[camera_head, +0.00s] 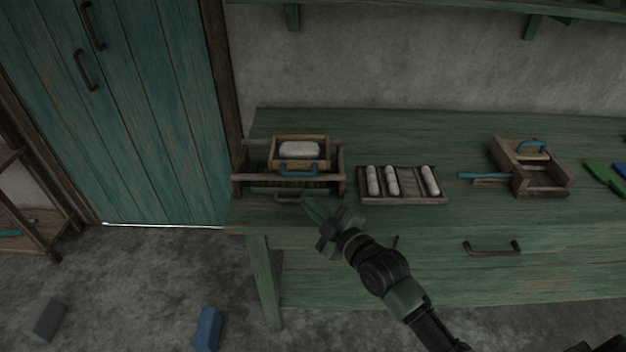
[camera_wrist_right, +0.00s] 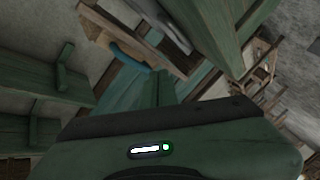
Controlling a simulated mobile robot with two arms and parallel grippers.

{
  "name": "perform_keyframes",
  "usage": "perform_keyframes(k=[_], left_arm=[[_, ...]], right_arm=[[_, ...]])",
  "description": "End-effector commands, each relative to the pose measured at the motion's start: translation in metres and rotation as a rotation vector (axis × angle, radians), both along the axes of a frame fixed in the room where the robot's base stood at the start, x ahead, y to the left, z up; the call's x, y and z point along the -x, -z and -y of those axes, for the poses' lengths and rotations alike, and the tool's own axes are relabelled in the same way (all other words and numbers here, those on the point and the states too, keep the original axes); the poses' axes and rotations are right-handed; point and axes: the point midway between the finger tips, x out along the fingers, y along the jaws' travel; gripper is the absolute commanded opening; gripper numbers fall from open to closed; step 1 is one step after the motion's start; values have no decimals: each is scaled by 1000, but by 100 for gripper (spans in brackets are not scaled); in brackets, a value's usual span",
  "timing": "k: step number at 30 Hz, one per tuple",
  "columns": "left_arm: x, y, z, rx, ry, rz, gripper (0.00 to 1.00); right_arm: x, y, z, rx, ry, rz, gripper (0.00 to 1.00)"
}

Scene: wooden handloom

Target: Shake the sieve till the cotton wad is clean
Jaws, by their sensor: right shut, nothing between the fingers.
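The sieve (camera_head: 275,152) is a small wooden box with a blue handle (camera_head: 298,171) on its front. It sits on a wooden frame (camera_head: 338,185) at the left end of the green bench. A pale cotton wad (camera_head: 299,149) lies in the sieve; I cannot tell how clean it is. My right gripper (camera_head: 311,202) is shut and empty just in front of the frame, below and a little right of the blue handle. I cannot tell whether it touches the frame. The right wrist view shows the blue handle (camera_wrist_right: 130,57) past the gripper (camera_wrist_right: 163,88). My left gripper is out of view.
On the green bench (camera_head: 400,215), a tray (camera_head: 405,199) with 3 white rolls lies right of the frame. Further right are a wooden box (camera_head: 555,188) with a blue handle and a blue-handled tool (camera_head: 484,176). Blue (camera_head: 208,328) and grey (camera_head: 45,318) blocks lie on the floor.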

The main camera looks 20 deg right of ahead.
Motion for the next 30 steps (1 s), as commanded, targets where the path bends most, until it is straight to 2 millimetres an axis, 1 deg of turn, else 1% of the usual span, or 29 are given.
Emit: perform_keyframes(k=[1, 2, 3, 5, 6, 8, 9, 12, 13, 15, 17, 20, 22, 26, 30], left_arm=[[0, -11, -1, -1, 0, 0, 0], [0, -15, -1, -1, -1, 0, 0], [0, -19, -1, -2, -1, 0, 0], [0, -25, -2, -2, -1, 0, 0], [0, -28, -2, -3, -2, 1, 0], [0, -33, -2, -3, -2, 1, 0], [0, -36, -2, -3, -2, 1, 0], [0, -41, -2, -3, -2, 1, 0], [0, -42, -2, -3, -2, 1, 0], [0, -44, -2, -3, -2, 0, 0], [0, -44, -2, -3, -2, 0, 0], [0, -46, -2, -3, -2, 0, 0], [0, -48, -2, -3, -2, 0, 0], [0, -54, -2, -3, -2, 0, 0], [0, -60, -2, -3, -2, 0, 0]], right_arm=[[3, -2, 20, -221, 42, -100, 0], [6, -1, 30, -373, 67, -163, 0], [9, -1, 43, -575, 101, -242, 0], [15, -3, 62, -877, 148, -353, 0], [19, -6, 73, -1073, 176, -419, 0], [25, -11, 87, -1344, 209, -507, 0], [29, -16, 96, -1508, 224, -560, 0], [37, -28, 113, -1838, 245, -661, 0], [39, -31, 116, -1913, 247, -684, 0], [43, -36, 123, -2046, 248, -726, 0], [44, -40, 126, -2118, 246, -748, 0], [41, -42, 127, -2166, 244, -763, 0], [35, -42, 124, -2169, 243, -764, 0], [15, -41, 116, -2168, 240, -764, 0], [-14, -37, 105, -2166, 240, -764, 0]])
